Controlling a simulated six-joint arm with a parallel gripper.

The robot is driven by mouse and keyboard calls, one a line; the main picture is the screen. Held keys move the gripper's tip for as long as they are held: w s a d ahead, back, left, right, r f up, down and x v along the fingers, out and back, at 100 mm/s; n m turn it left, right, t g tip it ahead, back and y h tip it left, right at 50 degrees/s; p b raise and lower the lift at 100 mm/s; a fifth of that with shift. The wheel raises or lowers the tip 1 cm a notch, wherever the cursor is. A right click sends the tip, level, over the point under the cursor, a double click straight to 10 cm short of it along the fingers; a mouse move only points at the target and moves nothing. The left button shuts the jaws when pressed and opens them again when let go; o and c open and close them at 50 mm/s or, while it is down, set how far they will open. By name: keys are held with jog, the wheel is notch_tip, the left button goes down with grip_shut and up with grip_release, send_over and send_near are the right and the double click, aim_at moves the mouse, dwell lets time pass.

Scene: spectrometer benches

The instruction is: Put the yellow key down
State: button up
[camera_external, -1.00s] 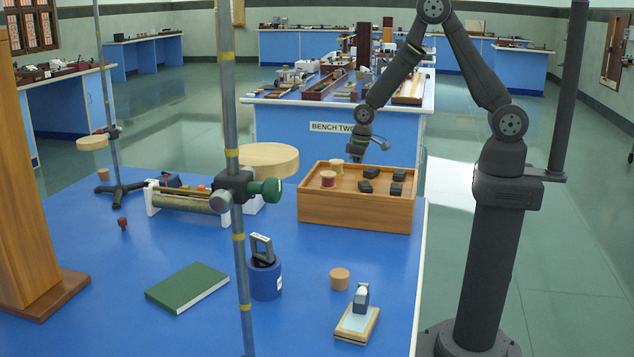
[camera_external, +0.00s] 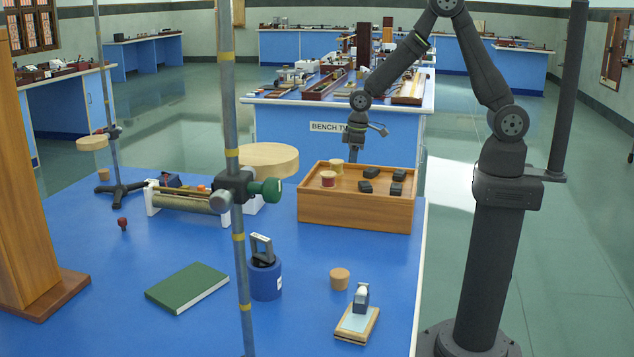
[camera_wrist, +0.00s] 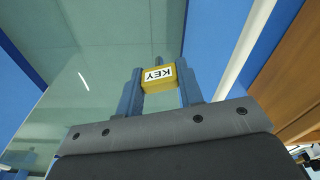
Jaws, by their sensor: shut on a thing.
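The yellow key (camera_wrist: 158,86) is a small yellow block with a white label reading KEY. In the wrist view it sits between the two fingers of my gripper (camera_wrist: 158,80), which is shut on it. In the external view my gripper (camera_external: 354,152) points down just behind the wooden tray (camera_external: 355,211), near the blue side of the bench labelled BENCH TWO. I cannot make out the key in the external view.
The wooden tray holds several dark blocks (camera_external: 370,173), a red-topped reel (camera_external: 328,179) and a pale one (camera_external: 337,165). A tall clamp stand (camera_external: 231,90) rises in front. A cork (camera_external: 340,279) and green book (camera_external: 187,287) lie on the blue bench.

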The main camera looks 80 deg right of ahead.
jog(key=s+a+r+n+y, duration=0.1)
jog(key=s+a+r+n, duration=0.2)
jog(key=a+r+n, duration=0.35)
jog(key=s+a+r+n, duration=0.35)
jog(key=a+r, duration=0.45)
jog(key=r, duration=0.4)
jog(key=shift+g, duration=0.4)
jog(key=a+f, duration=0.2)
jog(key=a, duration=0.1)
jog(key=a+f, duration=0.2)
jog(key=a, duration=0.2)
jog(key=a+f, duration=0.2)
jog(key=a, duration=0.2)
jog(key=shift+s+a+f, duration=0.1)
jog(key=shift+s+f, duration=0.05)
jog(key=shift+s, duration=0.2)
jog(key=shift+a+f, duration=0.3)
jog(key=shift+a, duration=0.05)
jog(key=shift+f, duration=1.9)
jog(key=shift+f, duration=0.15)
jog(key=o, duration=1)
